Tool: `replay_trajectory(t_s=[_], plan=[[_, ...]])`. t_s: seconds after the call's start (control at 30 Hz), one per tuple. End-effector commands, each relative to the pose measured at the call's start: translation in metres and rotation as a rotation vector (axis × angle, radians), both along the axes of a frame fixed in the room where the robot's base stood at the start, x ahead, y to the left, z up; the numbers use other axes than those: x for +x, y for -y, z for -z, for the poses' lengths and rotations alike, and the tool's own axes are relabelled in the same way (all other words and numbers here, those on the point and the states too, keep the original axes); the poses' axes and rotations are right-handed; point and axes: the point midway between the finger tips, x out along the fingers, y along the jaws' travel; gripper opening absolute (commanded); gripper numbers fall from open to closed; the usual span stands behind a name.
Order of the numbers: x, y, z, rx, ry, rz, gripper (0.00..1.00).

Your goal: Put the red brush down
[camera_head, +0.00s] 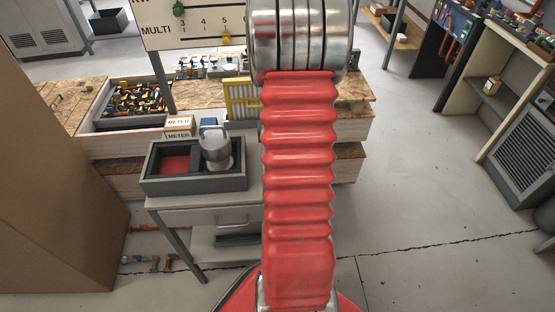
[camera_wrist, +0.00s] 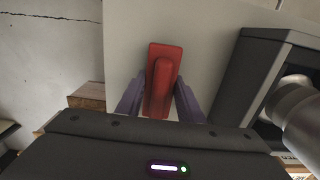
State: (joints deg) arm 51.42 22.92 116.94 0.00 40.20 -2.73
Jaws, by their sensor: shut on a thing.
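The red brush (camera_wrist: 164,62) is between the two purple fingers of my gripper (camera_wrist: 160,92) in the wrist view. My gripper is shut on it. Behind the brush is the pale grey top of a small table (camera_wrist: 202,30); I cannot tell whether the brush touches it. In the head view this table (camera_head: 158,203) stands partly behind my red arm, which hides the gripper and the brush.
A dark grey tray (camera_head: 195,186) with a red-floored compartment and a metal canister (camera_head: 216,152) stands on the table. In the wrist view, the tray (camera_wrist: 250,75) is right of my gripper. A wooden bench (camera_head: 350,130) is behind; a cardboard box (camera_head: 55,170) is left.

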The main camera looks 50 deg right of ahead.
Motion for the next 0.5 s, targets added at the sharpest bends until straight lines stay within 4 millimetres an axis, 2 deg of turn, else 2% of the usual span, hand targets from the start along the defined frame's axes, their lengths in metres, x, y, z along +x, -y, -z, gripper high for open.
replay_trajectory(t_s=[0.3,0.33,0.5], plan=[[-0.0002,0.0003,0.0016,0.0,0.0,0.001,0.07],[-0.0003,0.0004,0.002,0.0,0.0,0.001,0.34],[-0.0003,0.0005,0.0016,-0.001,0.001,0.001,0.46]])
